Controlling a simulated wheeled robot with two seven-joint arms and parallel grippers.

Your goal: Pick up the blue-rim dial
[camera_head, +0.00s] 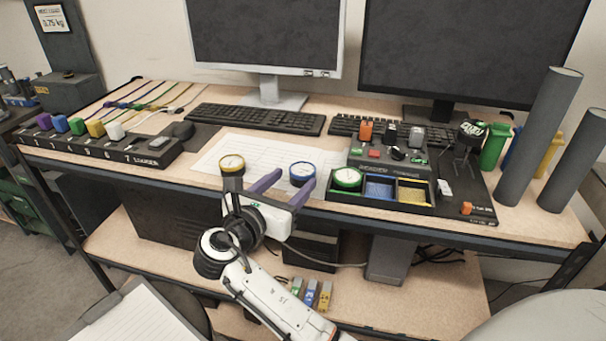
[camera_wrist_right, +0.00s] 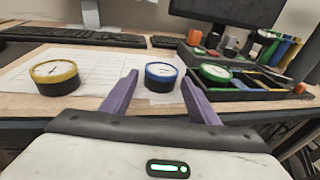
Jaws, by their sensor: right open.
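The blue-rim dial (camera_head: 302,173) has a white face and stands on the desk by the front edge, on or at the edge of a white sheet. In the right wrist view the blue-rim dial (camera_wrist_right: 161,77) shows between the two purple fingers, beyond their tips. My right gripper (camera_head: 288,181) is open and empty, just in front of the dial and slightly to its left in the head view; its fingers also show in the right wrist view (camera_wrist_right: 164,84). I see no contact with the dial. My left gripper is not in view.
A yellow-rim dial (camera_head: 232,164) stands to the left on the white sheet (camera_head: 262,150). A green-rim dial (camera_head: 347,178) sits in a compartment of the black tray (camera_head: 420,207) to the right. Keyboards (camera_head: 255,119) and monitors stand behind. Grey cylinders (camera_head: 540,135) stand at the far right.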

